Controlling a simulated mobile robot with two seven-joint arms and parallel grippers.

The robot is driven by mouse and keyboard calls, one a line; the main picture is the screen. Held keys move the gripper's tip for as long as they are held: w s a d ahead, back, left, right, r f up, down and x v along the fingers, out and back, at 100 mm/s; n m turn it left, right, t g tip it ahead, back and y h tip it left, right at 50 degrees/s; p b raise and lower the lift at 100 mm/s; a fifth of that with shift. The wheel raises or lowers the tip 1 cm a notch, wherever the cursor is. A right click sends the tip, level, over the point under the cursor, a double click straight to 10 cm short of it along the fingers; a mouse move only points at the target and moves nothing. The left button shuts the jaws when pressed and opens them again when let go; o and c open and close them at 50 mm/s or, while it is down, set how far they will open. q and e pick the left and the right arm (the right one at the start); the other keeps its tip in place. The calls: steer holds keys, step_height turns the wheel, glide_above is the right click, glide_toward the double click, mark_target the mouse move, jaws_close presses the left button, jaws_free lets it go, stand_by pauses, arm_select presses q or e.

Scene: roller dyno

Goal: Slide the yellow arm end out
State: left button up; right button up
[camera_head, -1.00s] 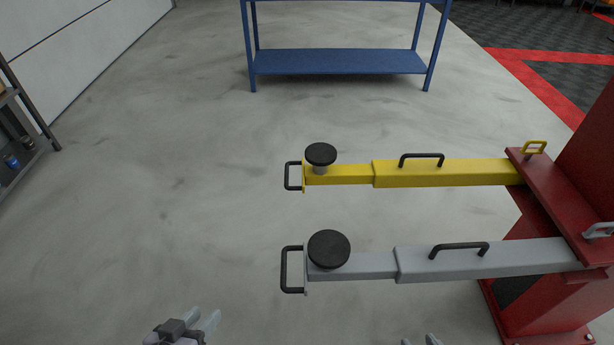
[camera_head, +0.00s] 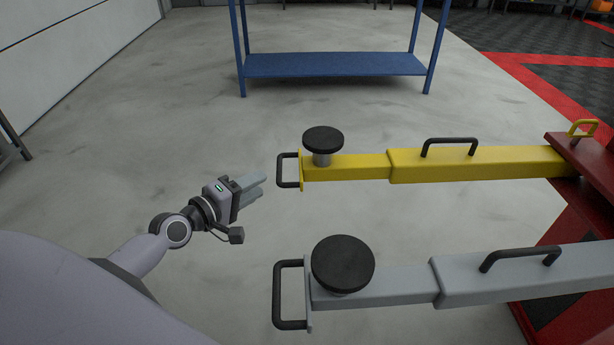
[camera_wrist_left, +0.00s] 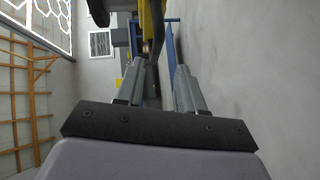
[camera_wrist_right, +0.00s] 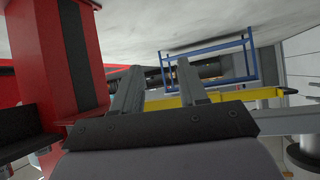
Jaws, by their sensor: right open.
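The yellow arm (camera_head: 480,164) extends left from the red column. Its narrower yellow arm end (camera_head: 350,168) carries a round black pad (camera_head: 323,138) and a black end handle (camera_head: 283,170). My right gripper (camera_wrist_right: 158,82) is open and empty in the right wrist view, outside the head view. The yellow arm (camera_wrist_right: 235,97) shows behind its fingers.
A grey arm (camera_head: 390,288) with its own pad and black handle (camera_head: 278,295) lies nearer, parallel to the yellow one. The red column (camera_wrist_right: 70,55) stands at its base. A blue shelf (camera_head: 335,65) is at the back.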

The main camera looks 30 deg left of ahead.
mark_target(279, 168)
arm_select(q)
steer(key=shift+r+b+x, duration=0.15)
steer(key=shift+b+x, duration=0.15)
steer(key=shift+x, duration=1.75)
steer(key=shift+r+b+x, duration=0.15)
steer(key=shift+b+x, duration=0.1)
steer(key=shift+x, duration=1.85)
steer(key=shift+a, duration=0.1)
jaws_close()
